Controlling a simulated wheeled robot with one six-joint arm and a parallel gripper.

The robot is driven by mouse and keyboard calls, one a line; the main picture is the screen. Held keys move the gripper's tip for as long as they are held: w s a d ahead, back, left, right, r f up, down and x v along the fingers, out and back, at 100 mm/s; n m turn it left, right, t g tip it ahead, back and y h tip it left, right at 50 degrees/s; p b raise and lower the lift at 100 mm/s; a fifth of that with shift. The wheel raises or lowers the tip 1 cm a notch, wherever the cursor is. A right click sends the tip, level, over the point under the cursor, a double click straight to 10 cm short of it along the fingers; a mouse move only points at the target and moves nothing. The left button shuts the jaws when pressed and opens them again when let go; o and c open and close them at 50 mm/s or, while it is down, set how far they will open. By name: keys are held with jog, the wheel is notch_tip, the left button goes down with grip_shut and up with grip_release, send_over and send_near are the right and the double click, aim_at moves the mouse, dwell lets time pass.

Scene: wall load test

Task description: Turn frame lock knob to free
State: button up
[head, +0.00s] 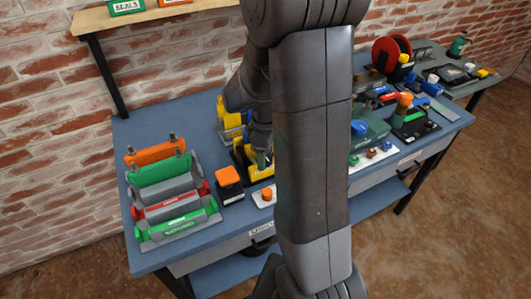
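My gripper (262,162) points down over the middle of the blue bench, at a yellow and black fixture (243,160). The big grey arm link in front hides part of this area, and the fingers are too small and dark to tell open from shut. No label marks the frame lock knob, so I cannot tell which knob it is. An orange knob (267,194) stands on a white plate just in front of the gripper. A black box with an orange top (229,174) stands to the left of the gripper.
A rack (178,221) with green, red, grey and orange bars fills the bench's left end. A green machine (371,130), small coloured knobs and a red reel (390,52) stand to the right. A brick wall and a wooden shelf (160,12) are behind.

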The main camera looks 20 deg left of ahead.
notch_tip(320, 180, up, 14)
dwell(0.6)
jog(key=shift+f, duration=0.15)
notch_tip(320, 180, down, 14)
jog(key=shift+r, duration=0.1)
dwell(0.7)
jog(key=shift+r, duration=0.1)
